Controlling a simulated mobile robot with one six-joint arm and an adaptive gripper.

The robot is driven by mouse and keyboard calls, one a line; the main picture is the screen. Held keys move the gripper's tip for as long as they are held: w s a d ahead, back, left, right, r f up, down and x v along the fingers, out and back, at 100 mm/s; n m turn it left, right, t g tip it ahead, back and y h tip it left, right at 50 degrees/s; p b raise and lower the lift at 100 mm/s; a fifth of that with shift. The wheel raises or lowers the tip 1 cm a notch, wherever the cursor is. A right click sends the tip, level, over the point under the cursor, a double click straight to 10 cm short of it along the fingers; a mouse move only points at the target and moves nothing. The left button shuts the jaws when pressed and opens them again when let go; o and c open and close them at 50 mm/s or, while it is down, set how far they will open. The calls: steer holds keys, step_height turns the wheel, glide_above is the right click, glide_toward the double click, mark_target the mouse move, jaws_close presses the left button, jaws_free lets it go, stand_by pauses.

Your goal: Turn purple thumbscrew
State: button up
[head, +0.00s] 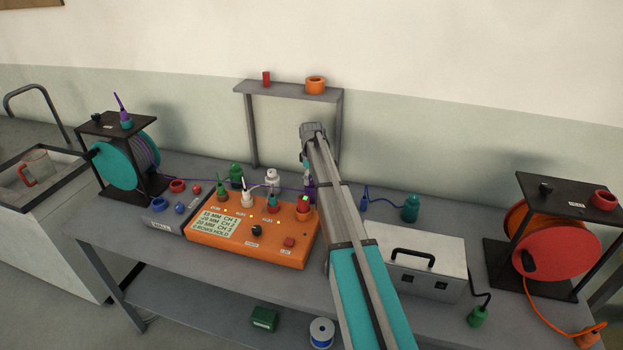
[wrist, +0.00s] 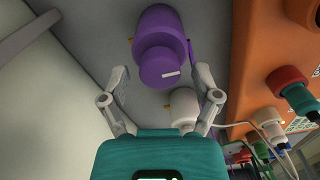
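The purple thumbscrew (wrist: 158,68) is a round knob with a short white mark on its face, on a wider purple body (wrist: 155,22), in the wrist view. My gripper (wrist: 160,78) is open, with one finger to the left of the knob and one to the right. Neither finger visibly touches it. In the head view a purple part (head: 310,190) shows behind the orange box, partly hidden by my arm. My gripper's fingers are hidden there.
An orange box (head: 265,245) with plugs and a display stands left of my arm. A white plug (wrist: 184,110) lies close below the thumbscrew in the wrist view. A white case (head: 425,262) stands on the right. A grey shelf frame (head: 288,91) rises behind.

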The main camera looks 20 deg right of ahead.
steer(key=c, duration=0.9)
steer(key=shift+c, duration=0.2)
steer(key=shift+m, duration=0.5)
steer(key=m, duration=0.3)
steer(key=shift+m, duration=2.4)
steer(key=o, duration=1.2)
steer(key=shift+c, duration=0.2)
